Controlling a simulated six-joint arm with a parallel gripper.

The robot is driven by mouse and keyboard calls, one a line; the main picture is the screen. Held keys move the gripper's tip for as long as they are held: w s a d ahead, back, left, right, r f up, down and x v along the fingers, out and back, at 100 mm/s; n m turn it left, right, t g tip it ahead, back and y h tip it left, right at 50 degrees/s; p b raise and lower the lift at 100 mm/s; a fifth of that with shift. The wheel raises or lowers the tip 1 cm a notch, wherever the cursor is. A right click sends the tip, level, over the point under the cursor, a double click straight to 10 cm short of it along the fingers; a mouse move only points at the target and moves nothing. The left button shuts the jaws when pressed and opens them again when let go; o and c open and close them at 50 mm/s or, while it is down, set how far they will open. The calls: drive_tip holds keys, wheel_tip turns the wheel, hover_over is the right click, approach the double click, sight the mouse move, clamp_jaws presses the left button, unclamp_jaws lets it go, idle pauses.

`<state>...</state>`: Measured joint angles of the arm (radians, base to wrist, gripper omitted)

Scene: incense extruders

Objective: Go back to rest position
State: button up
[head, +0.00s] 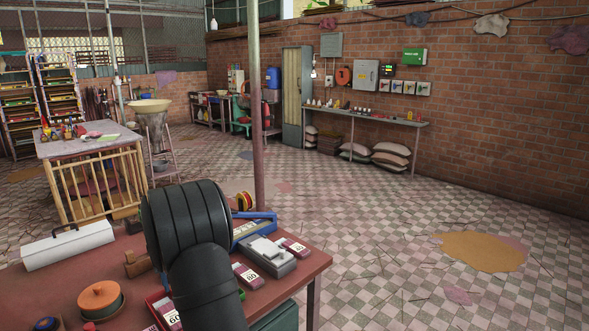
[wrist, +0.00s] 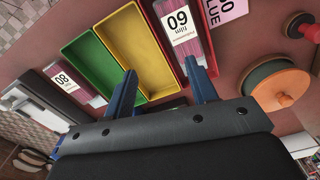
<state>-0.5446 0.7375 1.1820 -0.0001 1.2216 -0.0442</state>
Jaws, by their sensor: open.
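My gripper (wrist: 160,66) is in the wrist view, its two blue fingers apart and nothing held between them. It is above the red work table (head: 83,272). Past the fingertips are a yellow tray (wrist: 143,45) and a green tray (wrist: 102,62), side by side, with no contents visible. A box marked 60 (wrist: 178,25) lies right of the yellow tray, close to the right finger. In the head view my black arm hides part of the table, and the gripper itself does not show.
A box marked 80 (wrist: 75,85) lies left of the trays. An orange-topped round container (head: 100,297), a white toolbox (head: 68,245) and a grey device (head: 267,256) stand on the table. A pole (head: 256,110) rises behind it.

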drive_tip(key=w+d+f+m, duration=0.1)
drive_tip(key=w+d+m, duration=0.2)
drive_tip(key=d, duration=2.9)
drive_tip(key=shift+o, duration=0.5)
drive_tip(key=shift+f, duration=0.1)
